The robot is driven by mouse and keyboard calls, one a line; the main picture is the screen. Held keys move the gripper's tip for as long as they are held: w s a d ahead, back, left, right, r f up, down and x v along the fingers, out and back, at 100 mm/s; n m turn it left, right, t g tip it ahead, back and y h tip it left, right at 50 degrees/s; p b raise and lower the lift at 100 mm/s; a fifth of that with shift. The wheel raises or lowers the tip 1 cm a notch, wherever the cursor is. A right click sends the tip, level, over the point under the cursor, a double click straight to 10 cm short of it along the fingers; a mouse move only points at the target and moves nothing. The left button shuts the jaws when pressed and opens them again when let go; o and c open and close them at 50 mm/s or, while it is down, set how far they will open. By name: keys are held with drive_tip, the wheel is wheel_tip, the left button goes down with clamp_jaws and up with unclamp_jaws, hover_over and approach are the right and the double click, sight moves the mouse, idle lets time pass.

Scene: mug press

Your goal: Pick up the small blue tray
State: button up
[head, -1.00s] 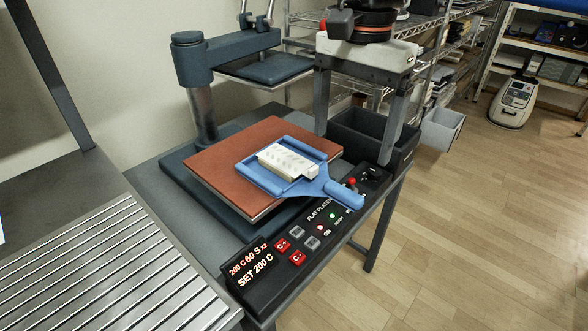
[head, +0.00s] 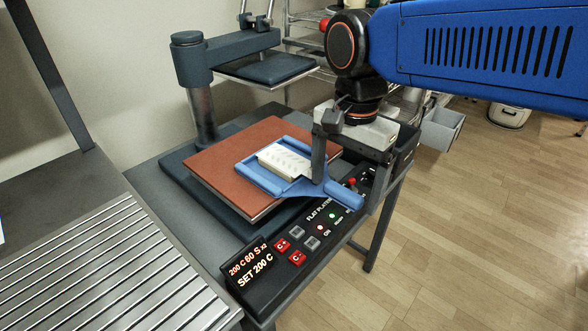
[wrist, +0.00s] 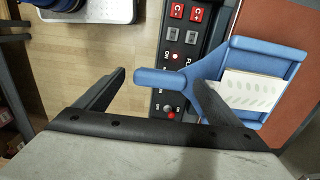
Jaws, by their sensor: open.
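The small blue tray (head: 262,181) lies flat on the red-brown platen pad (head: 215,165) of the press, its handle pointing right and toward the front, out over the control panel. It also shows in the wrist view (wrist: 262,45). A white slab (head: 284,158) with grey markings lies in the tray. My gripper (head: 339,196) is open above the panel, with its fingers down around the handle area. In the wrist view, the handle shows between the two spread fingertips (wrist: 161,78). I cannot tell exactly how far the fingertips are from the handle in height.
The press's raised upper plate (head: 265,67) hangs behind the pad on a dark column (head: 201,110). The control panel (head: 290,250) with buttons runs along the front edge. A slatted metal table (head: 80,265) is at left. A wire shelf and a grey bin (head: 440,130) stand behind.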

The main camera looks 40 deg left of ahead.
drive_tip(key=shift+c, duration=0.3)
drive_tip(key=c, duration=1.3)
drive_tip(key=shift+o, duration=0.2)
drive_tip(key=shift+r, duration=0.1)
